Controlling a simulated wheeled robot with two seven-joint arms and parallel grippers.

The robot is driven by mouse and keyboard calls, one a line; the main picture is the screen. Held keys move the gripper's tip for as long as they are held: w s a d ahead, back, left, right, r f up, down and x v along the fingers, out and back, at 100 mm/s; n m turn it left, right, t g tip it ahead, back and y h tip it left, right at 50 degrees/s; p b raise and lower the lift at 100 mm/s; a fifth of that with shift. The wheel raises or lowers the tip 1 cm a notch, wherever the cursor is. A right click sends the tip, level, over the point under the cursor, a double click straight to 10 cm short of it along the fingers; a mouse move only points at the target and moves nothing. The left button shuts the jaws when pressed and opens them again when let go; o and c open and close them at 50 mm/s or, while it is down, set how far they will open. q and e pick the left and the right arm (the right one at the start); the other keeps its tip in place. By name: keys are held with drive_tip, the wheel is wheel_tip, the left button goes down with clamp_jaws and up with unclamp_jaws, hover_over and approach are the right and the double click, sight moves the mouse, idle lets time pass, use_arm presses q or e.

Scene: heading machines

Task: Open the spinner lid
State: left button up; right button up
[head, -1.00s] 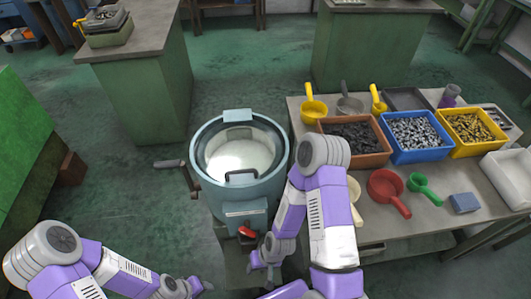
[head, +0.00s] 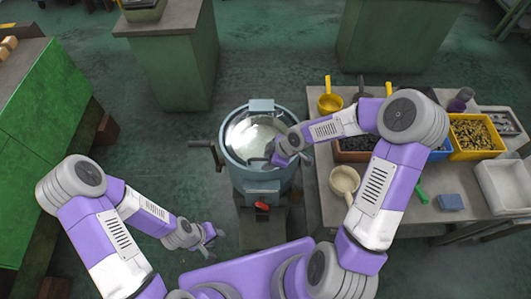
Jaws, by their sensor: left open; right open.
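The spinner (head: 263,187) is a round blue-grey machine in the middle of the head view. Its clear lid (head: 246,130) is down on the drum, with a hinge block at the far side. The lid's dark handle, at the near side, is partly hidden by my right gripper. My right gripper (head: 284,166) is open over the near right part of the lid, by the handle; I cannot tell whether it touches. My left gripper (head: 215,237) is open and empty, low to the left of the spinner's base. A red switch (head: 262,206) shows on the spinner's front.
A side lever (head: 203,143) sticks out left of the spinner. A table on the right holds a yellow bin (head: 474,133), a white bin (head: 504,184), a cream scoop (head: 344,180) and a blue block (head: 451,202). Green cabinets stand left and behind. The floor left of the spinner is clear.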

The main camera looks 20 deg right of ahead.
sight(263, 159)
drive_tip(key=w+f+n+b, duration=0.1)
drive_tip(key=w+f, duration=0.1)
drive_tip(key=w+f+n, duration=0.1)
drive_tip(key=f, duration=0.1)
drive_tip(key=shift+w+f+h+b, duration=0.2)
drive_tip(key=shift+w+h+b, duration=0.2)
clamp_jaws()
idle(0.4)
